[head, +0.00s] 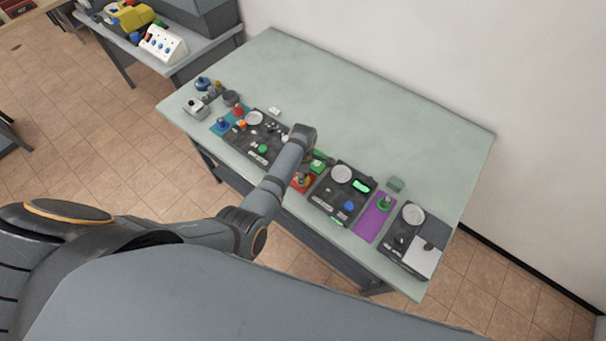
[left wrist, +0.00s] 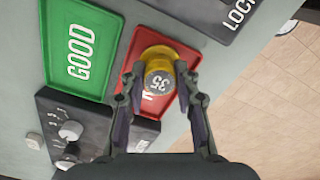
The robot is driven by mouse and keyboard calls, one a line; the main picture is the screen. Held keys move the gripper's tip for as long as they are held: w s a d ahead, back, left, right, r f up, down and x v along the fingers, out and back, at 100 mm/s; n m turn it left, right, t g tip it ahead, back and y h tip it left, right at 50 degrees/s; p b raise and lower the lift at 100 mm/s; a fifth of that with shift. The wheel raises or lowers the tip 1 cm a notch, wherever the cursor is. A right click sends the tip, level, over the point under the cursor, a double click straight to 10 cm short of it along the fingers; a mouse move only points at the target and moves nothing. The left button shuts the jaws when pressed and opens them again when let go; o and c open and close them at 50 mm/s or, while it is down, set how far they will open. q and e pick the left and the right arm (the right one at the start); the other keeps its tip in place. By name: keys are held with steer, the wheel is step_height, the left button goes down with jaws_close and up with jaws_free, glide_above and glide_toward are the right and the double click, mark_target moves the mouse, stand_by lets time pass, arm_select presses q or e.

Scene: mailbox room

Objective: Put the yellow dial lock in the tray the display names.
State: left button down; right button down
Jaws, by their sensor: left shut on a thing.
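My left gripper (left wrist: 153,92) is shut on the yellow dial lock (left wrist: 157,56). The lock has a grey face marked 35, and a finger lies on either side of it. In the left wrist view the lock is over the red tray (left wrist: 186,118); I cannot tell whether it touches the tray floor. The red tray's label is mostly hidden. A green tray (left wrist: 82,52) labelled GOOD lies beside it. In the head view the green tray (head: 321,162) and red tray (head: 301,182) are partly behind my left arm. A small lit green display (head: 361,185) is too small to read. My right gripper is not in view.
Dark panels with knobs and round plates stand on the pale green table (head: 340,90). A purple mat (head: 372,222) lies right of the display panel. Several coloured knobs and small parts crowd the left end. The back of the table is clear.

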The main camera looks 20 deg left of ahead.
arm_select(q)
steer(key=shift+f, duration=0.2)
steer(key=c, duration=0.7)
jaws_free()
steer(key=shift+o, duration=0.2)
step_height(320, 180, up, 4)
steer(key=p, duration=0.3)
steer(key=shift+f+p, duration=0.15)
steer(key=shift+p, duration=0.25)
steer(key=shift+r+p, duration=0.95)
steer(key=shift+r, duration=0.25)
steer(key=shift+f, duration=0.1)
